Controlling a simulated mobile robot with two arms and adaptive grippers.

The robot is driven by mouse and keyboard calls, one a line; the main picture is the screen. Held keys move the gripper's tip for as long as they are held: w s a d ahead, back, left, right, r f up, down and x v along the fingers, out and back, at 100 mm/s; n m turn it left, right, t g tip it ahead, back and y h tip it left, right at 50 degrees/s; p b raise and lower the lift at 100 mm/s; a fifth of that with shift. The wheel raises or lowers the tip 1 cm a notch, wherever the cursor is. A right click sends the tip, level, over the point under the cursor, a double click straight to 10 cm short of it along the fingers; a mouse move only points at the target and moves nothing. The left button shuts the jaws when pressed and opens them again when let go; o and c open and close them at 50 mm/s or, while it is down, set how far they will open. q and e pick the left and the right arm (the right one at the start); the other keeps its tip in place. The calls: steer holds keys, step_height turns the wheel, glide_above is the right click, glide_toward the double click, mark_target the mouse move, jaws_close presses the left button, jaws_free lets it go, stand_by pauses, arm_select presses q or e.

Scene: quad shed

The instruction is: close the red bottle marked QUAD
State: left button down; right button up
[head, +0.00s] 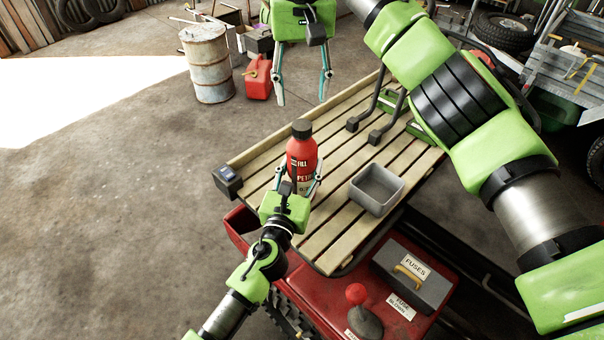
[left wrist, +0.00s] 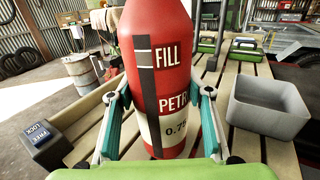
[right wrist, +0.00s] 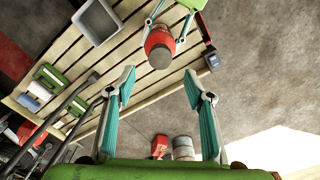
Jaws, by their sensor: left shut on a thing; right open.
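A red bottle (head: 301,157) with a dark cap (head: 301,128) stands upright on the slatted wooden rack. Its label in the left wrist view (left wrist: 160,75) reads FILL, PETR and 0.75; I see no QUAD marking. The dark cap sits on its top; I cannot tell how tightly. My left gripper (head: 300,186) is shut around the bottle's lower body. My right gripper (head: 302,95) is open and empty, hanging beyond and above the bottle, fingers pointing down. In the right wrist view the cap (right wrist: 160,55) lies past the open fingers (right wrist: 160,88).
A grey open tray (head: 376,190) is on the rack right of the bottle. A small dark box (head: 228,180) marked LOCK sits at the rack's left corner. A fuses case (head: 412,278) and a red-knobbed lever (head: 356,294) are nearer. A barrel (head: 207,63) and red can (head: 257,78) stand behind.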

steer(key=shift+r, duration=2.1)
arm_select(q)
steer(key=c, duration=1)
jaws_free()
steer(key=v, duration=1.2)
